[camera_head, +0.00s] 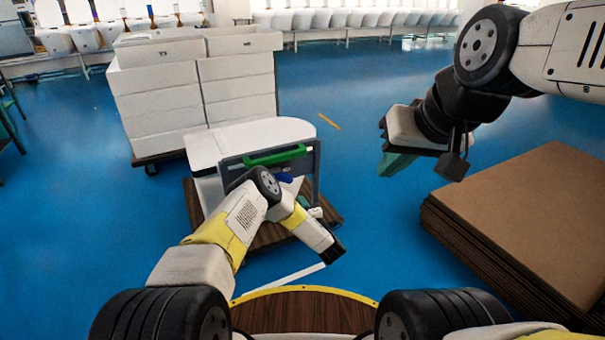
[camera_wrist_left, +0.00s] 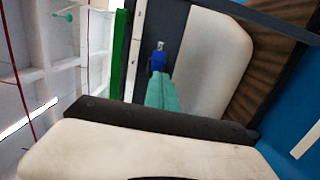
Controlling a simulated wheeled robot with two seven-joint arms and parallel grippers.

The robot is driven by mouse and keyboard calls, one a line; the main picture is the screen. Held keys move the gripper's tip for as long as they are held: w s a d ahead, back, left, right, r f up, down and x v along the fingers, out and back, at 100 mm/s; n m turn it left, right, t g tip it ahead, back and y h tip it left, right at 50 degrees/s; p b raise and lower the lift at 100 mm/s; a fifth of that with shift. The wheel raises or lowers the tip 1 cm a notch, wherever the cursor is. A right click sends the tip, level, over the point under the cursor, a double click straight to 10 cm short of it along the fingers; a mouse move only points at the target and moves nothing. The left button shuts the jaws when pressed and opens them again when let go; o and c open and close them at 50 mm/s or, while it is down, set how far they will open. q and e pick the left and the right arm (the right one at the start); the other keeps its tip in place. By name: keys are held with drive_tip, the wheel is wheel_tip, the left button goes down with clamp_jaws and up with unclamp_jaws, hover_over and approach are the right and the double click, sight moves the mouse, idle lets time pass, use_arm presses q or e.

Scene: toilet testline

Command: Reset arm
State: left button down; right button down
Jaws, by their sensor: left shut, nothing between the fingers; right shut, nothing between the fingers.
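My left arm (camera_head: 235,225) reaches forward from the lower left and bends in front of a grey upright panel with a green bar (camera_head: 275,156). In the left wrist view, the left gripper (camera_wrist_left: 160,92) shows teal fingers, shut and empty, pointing towards a small blue part (camera_wrist_left: 158,62) on the panel. I cannot tell whether they touch it. My right gripper (camera_head: 394,164) hangs over the open floor at the right, shut and empty, with teal fingers pointing down-left.
A white-topped unit (camera_head: 240,137) stands behind the panel on a low wooden base (camera_head: 262,238). Stacked white boxes (camera_head: 155,95) on a dolly stand at the back left. A pile of brown sheets (camera_head: 535,220) lies at the right. Blue floor (camera_head: 345,190) is clear between.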

use_arm(q)
drive_tip(key=w+d+r+m+h, duration=0.2)
drive_tip(key=w+r+m+h, duration=0.25)
drive_tip(key=r, duration=0.65)
drive_tip(key=w+d+r+m+h, duration=0.3)
drive_tip(key=w+r+m+h, duration=0.15)
drive_tip(key=r, duration=0.65)
drive_tip(key=s+a+r+m+g+h, duration=0.1)
drive_tip(key=s+r+m+g, duration=0.15)
drive_tip(key=r, duration=0.55)
drive_tip(key=s+a+r+m+g+h, duration=0.1)
drive_tip(key=s+r+m, duration=0.3)
drive_tip(key=r, duration=0.4)
drive_tip(key=s+a+r+m+g, duration=0.2)
drive_tip(key=s+a+r, duration=0.15)
drive_tip(key=s, duration=0.65)
drive_tip(key=s+a+r+m+g+y, duration=0.1)
drive_tip(key=s+a+r+m, duration=0.3)
drive_tip(key=s, duration=0.7)
drive_tip(key=s+a+r+g, duration=0.2)
drive_tip(key=s+a, duration=0.4)
drive_tip(key=s, duration=0.4)
drive_tip(key=s+a+f+m+g+y, duration=0.1)
drive_tip(key=s+a+f+g, duration=0.1)
drive_tip(key=s, duration=1.1)
drive_tip(key=shift+s+a+f, duration=0.3)
drive_tip(key=shift+a+f, duration=0.15)
drive_tip(key=shift+a, duration=0.2)
